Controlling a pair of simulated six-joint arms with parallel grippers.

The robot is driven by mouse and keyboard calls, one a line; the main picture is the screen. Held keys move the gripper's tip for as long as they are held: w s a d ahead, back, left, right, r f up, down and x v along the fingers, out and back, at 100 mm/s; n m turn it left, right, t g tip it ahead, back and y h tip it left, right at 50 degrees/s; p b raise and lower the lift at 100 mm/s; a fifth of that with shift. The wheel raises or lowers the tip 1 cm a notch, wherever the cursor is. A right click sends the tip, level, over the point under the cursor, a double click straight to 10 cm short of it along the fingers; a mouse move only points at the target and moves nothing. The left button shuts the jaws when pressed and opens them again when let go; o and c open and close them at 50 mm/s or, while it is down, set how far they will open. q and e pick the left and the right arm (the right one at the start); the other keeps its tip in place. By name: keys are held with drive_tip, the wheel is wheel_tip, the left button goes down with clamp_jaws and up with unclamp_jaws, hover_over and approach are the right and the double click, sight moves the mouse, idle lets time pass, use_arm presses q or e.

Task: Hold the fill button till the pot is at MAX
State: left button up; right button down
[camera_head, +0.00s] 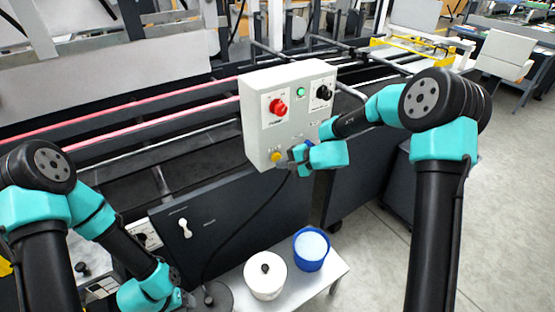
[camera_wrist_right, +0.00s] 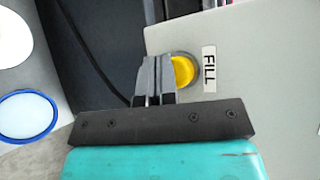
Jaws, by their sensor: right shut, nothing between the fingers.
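The yellow fill button (camera_head: 277,157) is at the lower left of the grey control box (camera_head: 251,127). In the right wrist view the button (camera_wrist_right: 184,70) sits beside a "FILL" label (camera_wrist_right: 209,69). My right gripper (camera_head: 284,163) is shut and empty, its fingertips (camera_wrist_right: 157,62) at the button and overlapping its left edge; whether they press it I cannot tell. A blue-rimmed pot (camera_head: 311,249) with pale contents stands on the low table; it also shows in the right wrist view (camera_wrist_right: 52,112). No MAX mark is legible. My left gripper (camera_head: 184,300) is low at the bottom edge, its fingers unclear.
The box also carries a red knob (camera_head: 278,107), a green button (camera_head: 300,91) and a black knob (camera_head: 324,92). A white lidded container (camera_head: 265,281) stands beside the blue pot on the light table (camera_head: 300,296). A dark cable hangs below the box. Floor at right is clear.

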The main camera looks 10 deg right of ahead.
drive_tip(key=shift+s+d, duration=0.15)
drive_tip(key=shift+s, duration=0.3)
drive_tip(key=s, duration=0.1)
drive_tip(key=s+d, duration=0.1)
drive_tip(key=s, duration=0.2)
drive_tip(key=shift+s+d, duration=0.35)
drive_tip(key=shift+d, duration=0.05)
idle(0.5)
drive_tip(key=s+d+f+n+g+h, duration=0.2)
drive_tip(key=s+f+n+g+h, duration=0.1)
drive_tip(key=s+f, duration=0.9)
drive_tip(key=s+d+f+n+g+h, duration=0.2)
drive_tip(key=s+f+n+h, duration=0.2)
drive_tip(key=s+f, duration=0.7)
wheel_tip(320, 180, down, 4)
drive_tip(key=shift+s+r+n+g, duration=0.15)
drive_tip(key=shift+s+n+g, duration=0.2)
drive_tip(key=shift+n+g, duration=0.05)
